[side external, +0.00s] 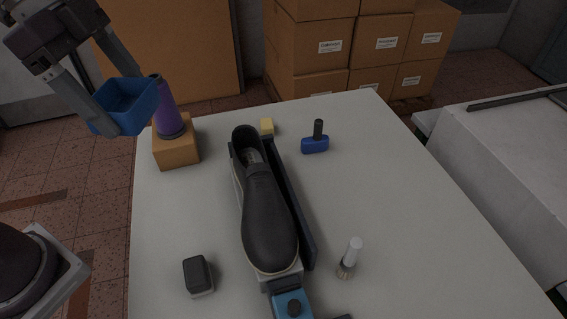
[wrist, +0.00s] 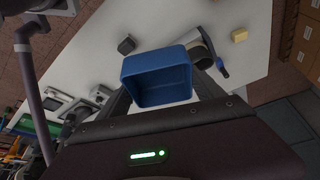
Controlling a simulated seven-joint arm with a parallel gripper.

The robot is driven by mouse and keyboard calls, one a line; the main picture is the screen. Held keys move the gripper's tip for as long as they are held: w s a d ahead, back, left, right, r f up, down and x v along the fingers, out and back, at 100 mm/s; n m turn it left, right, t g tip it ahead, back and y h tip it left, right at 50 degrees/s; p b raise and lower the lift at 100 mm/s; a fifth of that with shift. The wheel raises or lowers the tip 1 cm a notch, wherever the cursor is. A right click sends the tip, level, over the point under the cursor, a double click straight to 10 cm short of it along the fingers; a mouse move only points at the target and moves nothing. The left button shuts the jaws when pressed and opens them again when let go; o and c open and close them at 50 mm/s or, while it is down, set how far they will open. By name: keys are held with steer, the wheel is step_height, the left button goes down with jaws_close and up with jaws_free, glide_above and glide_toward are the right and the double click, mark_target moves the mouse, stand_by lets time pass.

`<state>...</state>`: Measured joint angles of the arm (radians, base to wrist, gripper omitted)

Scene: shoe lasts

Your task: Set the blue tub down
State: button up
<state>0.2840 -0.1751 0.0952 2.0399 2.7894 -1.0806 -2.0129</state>
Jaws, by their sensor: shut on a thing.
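The blue tub (side external: 126,106) is an open-topped, empty box at the upper left of the side external view. My gripper (side external: 122,108) is shut on it and holds it up beside the table's far left corner. In the wrist view the tub (wrist: 158,78) sits between my two fingers, its open inside facing the camera. The tub partly overlaps the purple cone in the side view; I cannot tell whether they touch.
A purple cone (side external: 169,112) stands on an orange-brown block (side external: 176,152) at the far left corner. A black shoe (side external: 264,205) lies mid-table. A blue-handled tool (side external: 315,144), yellow block (side external: 267,126), white-handled brush (side external: 351,256) and dark block (side external: 197,273) surround it. The table (side external: 400,220) is clear at right.

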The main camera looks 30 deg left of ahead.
steer(key=w+d+f+n, duration=0.1)
steer(key=w+d, duration=0.3)
steer(key=w, duration=0.3)
steer(key=w+d+f, duration=0.2)
steer(key=w+d, duration=0.3)
steer(key=w, duration=0.2)
glide_above(350, 190)
steer(key=a, duration=0.2)
step_height(350, 190, down, 14)
steer(key=shift+m, duration=0.4)
steer(key=f, duration=1.1)
steer(key=shift+s+d, duration=0.25)
steer(key=shift+d, duration=0.05)
steer(key=o, duration=1.5)
steer(key=shift+f, duration=0.1)
steer(key=v, duration=1.2)
steer(key=shift+s, duration=0.1)
